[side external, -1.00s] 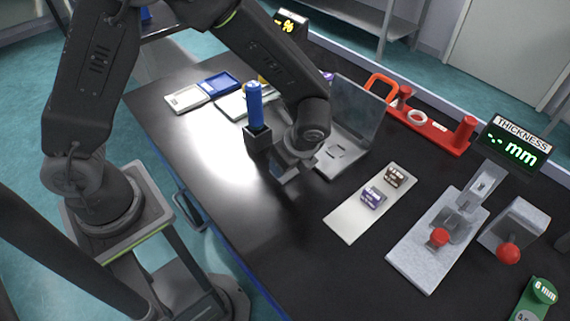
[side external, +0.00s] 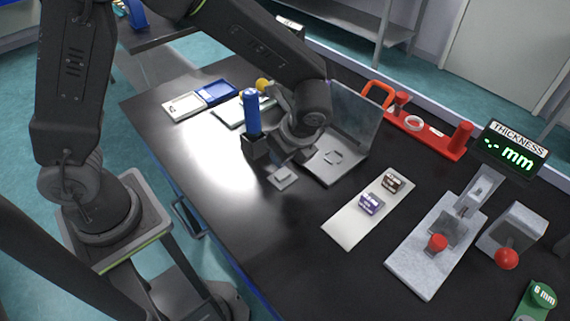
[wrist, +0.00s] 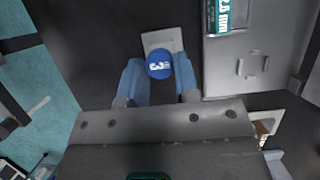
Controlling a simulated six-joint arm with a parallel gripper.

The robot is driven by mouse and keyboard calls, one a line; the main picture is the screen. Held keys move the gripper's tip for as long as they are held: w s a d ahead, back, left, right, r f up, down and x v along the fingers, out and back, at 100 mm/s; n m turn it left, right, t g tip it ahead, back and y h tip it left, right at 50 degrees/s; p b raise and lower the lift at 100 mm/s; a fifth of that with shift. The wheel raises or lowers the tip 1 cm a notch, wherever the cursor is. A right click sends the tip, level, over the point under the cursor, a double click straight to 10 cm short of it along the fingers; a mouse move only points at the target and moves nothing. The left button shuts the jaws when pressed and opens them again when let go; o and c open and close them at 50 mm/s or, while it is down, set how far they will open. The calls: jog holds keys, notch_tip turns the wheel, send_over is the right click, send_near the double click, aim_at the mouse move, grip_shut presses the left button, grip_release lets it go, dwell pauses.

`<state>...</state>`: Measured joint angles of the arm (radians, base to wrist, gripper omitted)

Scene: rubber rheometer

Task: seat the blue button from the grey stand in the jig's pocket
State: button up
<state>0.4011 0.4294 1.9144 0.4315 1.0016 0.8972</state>
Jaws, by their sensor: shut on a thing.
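The blue button (wrist: 159,64), marked with a white 3, is held between the fingertips of my gripper (wrist: 158,74) in the wrist view. My gripper (side external: 285,156) also shows in the side view, where the button is hidden. The small grey stand (side external: 283,177) lies below the gripper, and its visible top looks bare. It shows behind the button in the wrist view (wrist: 172,40). The jig (side external: 322,171) is a grey plate with an upright back wall, right of the gripper. Its pocket outline (wrist: 253,66) looks empty.
A blue cylinder (side external: 251,112) stands in a black holder close to my gripper. A white strip (side external: 349,222) with two small labelled blocks, a thickness gauge (side external: 437,243) and a red rack (side external: 435,136) are to the right. The dark table between is clear.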

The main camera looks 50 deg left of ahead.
jog(key=shift+n, duration=0.6)
jog(key=r, duration=0.3)
jog(key=w+a+r, duration=0.1)
jog(key=r, duration=0.1)
jog(key=w+a+r+n+g+h, duration=0.35)
jog(key=w+a+n, duration=0.55)
jog(key=a+n, duration=0.3)
jog(key=m+t+y, duration=0.2)
jog(key=m+y, duration=0.1)
jog(key=m, duration=0.6)
send_over(331, 157)
jog(key=d, duration=0.1)
jog(key=f, duration=0.8)
jog(key=shift+w+d, duration=0.1)
jog(key=shift+w, duration=0.15)
jog(key=shift+f, duration=2)
jog(key=shift+f, duration=0.2)
jog(key=shift+f, duration=0.35)
jog(key=shift+f, duration=0.1)
